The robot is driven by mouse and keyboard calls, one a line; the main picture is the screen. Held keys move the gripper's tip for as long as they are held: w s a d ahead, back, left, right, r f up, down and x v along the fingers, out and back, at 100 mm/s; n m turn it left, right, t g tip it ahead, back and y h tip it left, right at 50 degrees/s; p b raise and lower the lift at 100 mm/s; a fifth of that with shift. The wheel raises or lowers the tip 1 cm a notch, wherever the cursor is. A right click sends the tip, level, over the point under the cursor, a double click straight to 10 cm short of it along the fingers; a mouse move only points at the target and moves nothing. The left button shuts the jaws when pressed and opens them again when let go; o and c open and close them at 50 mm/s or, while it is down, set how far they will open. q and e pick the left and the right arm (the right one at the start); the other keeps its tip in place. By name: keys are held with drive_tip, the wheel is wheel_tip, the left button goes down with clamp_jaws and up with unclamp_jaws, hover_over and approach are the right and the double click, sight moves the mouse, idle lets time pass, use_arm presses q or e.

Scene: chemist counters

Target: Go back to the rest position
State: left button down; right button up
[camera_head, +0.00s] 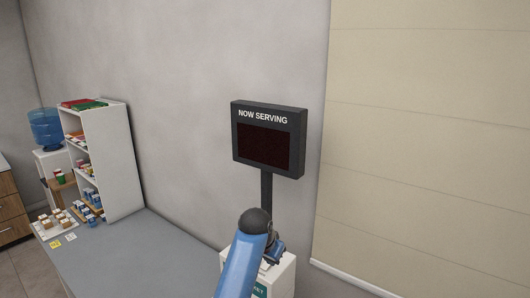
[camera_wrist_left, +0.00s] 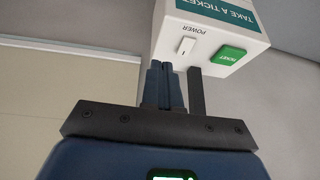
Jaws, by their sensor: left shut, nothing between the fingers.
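My left arm comes in from the bottom in the head view, and its left gripper (camera_head: 277,248) is partly hidden behind the arm's dark joint. It is in front of the white ticket machine (camera_head: 288,278). In the left wrist view the left gripper (camera_wrist_left: 163,68) has its two blue fingers together, shut and empty. The ticket machine (camera_wrist_left: 222,35) appears upside down there, just beyond the fingertips, with a green ticket button (camera_wrist_left: 228,55) and a white power switch (camera_wrist_left: 186,46). I cannot tell whether the fingers touch it. My right gripper is not in view.
A dark "NOW SERVING" display (camera_head: 268,140) stands on a post by the machine, its screen dark. A grey counter (camera_head: 150,255) runs left to a white shelf (camera_head: 118,165) with boxes and a tray of small items (camera_head: 58,223). The middle of the counter is clear.

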use_arm(q)
drive_tip(key=w+d+r+t+h, duration=0.1)
drive_tip(key=w+r+t, duration=0.2)
drive_tip(key=w+t, duration=0.1)
drive_tip(key=s+a+f+n+t+h+b, duration=0.1)
drive_tip(key=s+a+f+n+t+b, duration=0.4)
drive_tip(key=s+a+f+t, duration=0.7)
drive_tip(key=s+a+f+g+y+b, duration=0.1)
drive_tip(key=s+a+f+b, duration=0.2)
drive_tip(key=s, duration=0.8)
drive_tip(key=s+a+f+n+g+y+b, duration=0.1)
drive_tip(key=s+a+f+b, duration=0.3)
drive_tip(key=s+f, duration=0.3)
drive_tip(key=s+a+f+g+y+b, duration=0.1)
drive_tip(key=s+a+f, duration=0.4)
drive_tip(key=s, duration=1.1)
drive_tip(key=y+b, duration=0.1)
drive_tip(key=b, duration=0.1)
drive_tip(key=shift+f+n+b, duration=0.15)
drive_tip(key=shift+n+b, duration=0.15)
drive_tip(key=shift+b, duration=0.05)
drive_tip(key=shift+s, duration=0.1)
